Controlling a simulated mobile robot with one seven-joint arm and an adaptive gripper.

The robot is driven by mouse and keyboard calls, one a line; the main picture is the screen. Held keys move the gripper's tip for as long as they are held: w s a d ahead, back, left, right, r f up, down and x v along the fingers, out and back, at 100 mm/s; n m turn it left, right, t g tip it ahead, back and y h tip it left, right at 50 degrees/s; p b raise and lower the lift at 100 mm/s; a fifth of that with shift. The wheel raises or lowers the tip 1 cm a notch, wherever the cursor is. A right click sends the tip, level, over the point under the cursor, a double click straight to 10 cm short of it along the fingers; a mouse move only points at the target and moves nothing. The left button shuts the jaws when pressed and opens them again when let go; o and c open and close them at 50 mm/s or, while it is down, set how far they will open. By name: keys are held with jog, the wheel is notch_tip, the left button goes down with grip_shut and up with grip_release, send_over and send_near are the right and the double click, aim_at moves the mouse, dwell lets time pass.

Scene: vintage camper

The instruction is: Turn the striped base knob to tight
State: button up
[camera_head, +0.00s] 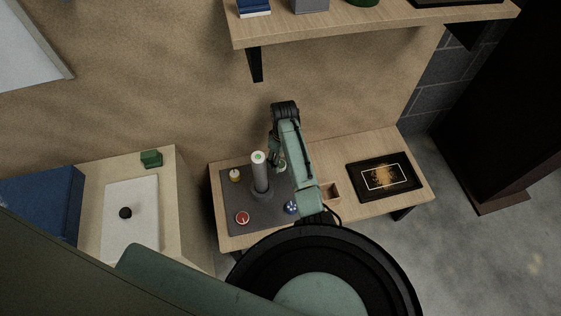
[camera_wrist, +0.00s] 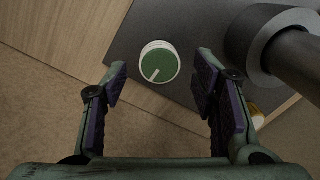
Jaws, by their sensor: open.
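A round green knob (camera_wrist: 159,64) with a white rim and a white pointer line sits on the dark mat (camera_wrist: 130,22) in the wrist view. The line points down and left. My gripper (camera_wrist: 160,78) is open, with one finger on each side of the knob in the picture and gaps to both. I cannot tell its height above the knob. In the head view my gripper (camera_head: 279,160) is right of a grey post (camera_head: 260,175), and my arm seems to hide the green knob. A blue and white knob (camera_head: 290,207) sits nearer; its pattern is too small to read.
The post's dark ring base (camera_wrist: 243,50) stands right of the green knob. A red knob (camera_head: 243,217) and a yellow knob (camera_head: 235,175) share the mat. A small wooden box (camera_head: 330,193) and black tray (camera_head: 384,177) lie right. The wall is close behind.

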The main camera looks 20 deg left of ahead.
jog(key=shift+f, duration=1.3)
jog(key=shift+c, duration=0.4)
jog(key=c, duration=1.1)
